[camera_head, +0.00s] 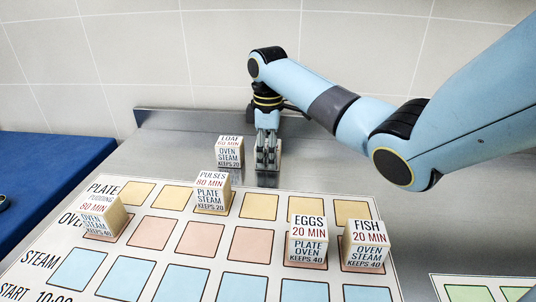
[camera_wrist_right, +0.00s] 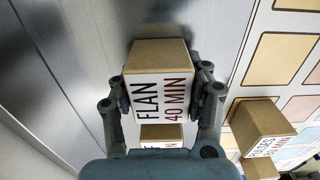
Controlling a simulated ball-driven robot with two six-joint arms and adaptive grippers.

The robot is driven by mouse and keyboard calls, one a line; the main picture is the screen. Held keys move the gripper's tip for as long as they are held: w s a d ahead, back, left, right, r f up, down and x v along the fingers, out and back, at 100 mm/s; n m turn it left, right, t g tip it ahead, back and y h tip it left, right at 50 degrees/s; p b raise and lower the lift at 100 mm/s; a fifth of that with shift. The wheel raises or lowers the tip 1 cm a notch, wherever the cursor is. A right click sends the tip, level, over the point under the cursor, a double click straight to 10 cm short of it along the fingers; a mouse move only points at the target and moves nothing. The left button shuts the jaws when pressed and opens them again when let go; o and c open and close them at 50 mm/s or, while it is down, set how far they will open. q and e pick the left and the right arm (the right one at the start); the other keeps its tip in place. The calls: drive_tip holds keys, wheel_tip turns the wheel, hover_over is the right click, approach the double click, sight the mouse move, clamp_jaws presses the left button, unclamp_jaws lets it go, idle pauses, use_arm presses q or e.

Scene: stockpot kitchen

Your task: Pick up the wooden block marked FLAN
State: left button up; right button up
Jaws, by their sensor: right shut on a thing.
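The wooden block marked FLAN 40 MIN (camera_wrist_right: 157,92) sits between the fingers of my right gripper (camera_wrist_right: 163,95) in the right wrist view, its lettered face towards the camera. The fingers touch it on both sides. In the head view my right gripper (camera_head: 267,150) points down at the back of the steel counter, beside the LOAF block. There its fingers mostly hide the FLAN block. I cannot tell whether the block touches the counter. My left gripper is not in view.
The LOAF block (camera_head: 230,152) stands just left of my right gripper. PULSES (camera_head: 212,192), PUDDING (camera_head: 104,217), EGGS (camera_head: 307,240) and FISH (camera_head: 365,246) blocks stand on the printed chart (camera_head: 130,217). A tiled wall and the counter's raised back edge (camera_head: 180,119) lie behind.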

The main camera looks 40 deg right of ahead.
drive_tip(key=c, duration=0.3)
drive_tip(key=shift+r, duration=0.15)
